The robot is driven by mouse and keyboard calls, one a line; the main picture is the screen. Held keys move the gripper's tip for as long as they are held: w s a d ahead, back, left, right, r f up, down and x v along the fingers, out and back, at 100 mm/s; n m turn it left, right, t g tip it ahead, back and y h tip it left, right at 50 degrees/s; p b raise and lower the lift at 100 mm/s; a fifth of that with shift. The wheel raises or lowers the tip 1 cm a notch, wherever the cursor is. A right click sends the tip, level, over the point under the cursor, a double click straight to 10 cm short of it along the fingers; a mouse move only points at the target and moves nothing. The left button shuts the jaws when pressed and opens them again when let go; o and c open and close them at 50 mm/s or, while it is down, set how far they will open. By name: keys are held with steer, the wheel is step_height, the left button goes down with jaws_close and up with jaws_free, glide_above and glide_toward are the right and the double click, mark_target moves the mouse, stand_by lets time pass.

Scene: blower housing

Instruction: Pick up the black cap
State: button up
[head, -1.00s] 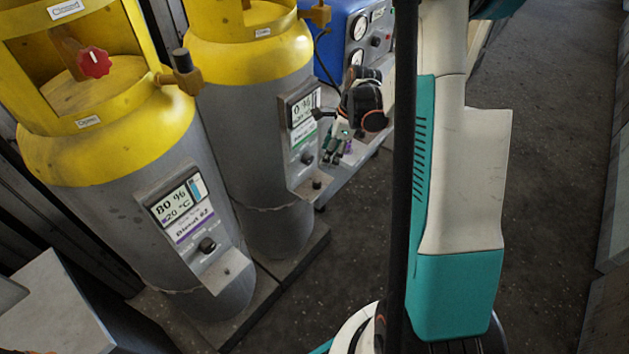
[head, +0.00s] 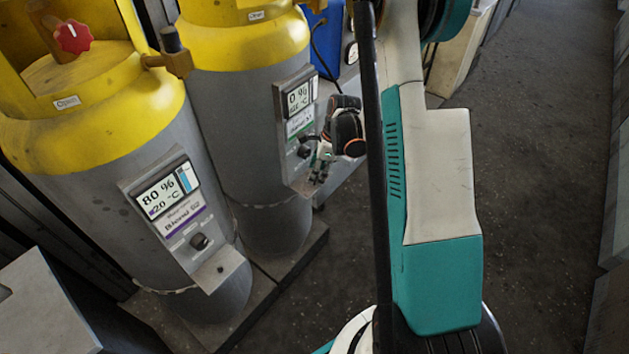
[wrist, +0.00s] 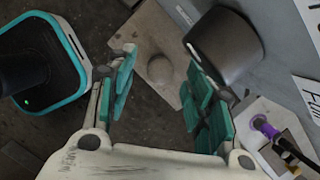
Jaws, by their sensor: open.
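My gripper (wrist: 162,66) is open, with its teal-padded fingers apart and nothing held between them. In the head view my gripper (head: 319,170) is at the control panel of the farther gas cylinder, partly hidden by my wrist. In the wrist view a dark round cylindrical piece (wrist: 226,46) stands at the grey panel, just beyond the right finger. I cannot tell whether it is the black cap or the panel's knob. A small grey dome (wrist: 160,69) on a pale ledge shows between the fingers, farther off.
The farther cylinder (head: 245,110) and the nearer cylinder (head: 90,210), both yellow-topped, stand on a low plinth (head: 300,250). A blue gauge unit (head: 325,45) is behind. A purple-and-black fitting (wrist: 266,128) lies right of the gripper. Open floor (head: 540,220) is at the right.

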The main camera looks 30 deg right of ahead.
steer(key=shift+x, duration=0.95)
steer(key=shift+r, duration=0.1)
steer(key=c, duration=1)
steer(key=shift+r, duration=0.55)
steer(key=p+v, duration=0.2)
steer(key=v, duration=0.1)
steer(key=shift+s+a+f, duration=0.1)
steer(key=shift+s, duration=0.15)
steer(key=s+d, duration=0.3)
steer(key=s, duration=0.5)
steer(key=s+d, duration=0.2)
steer(key=s, duration=0.6)
steer(key=shift+d, duration=0.4)
steer(key=shift+s+f, duration=0.1)
steer(key=shift+f, duration=0.1)
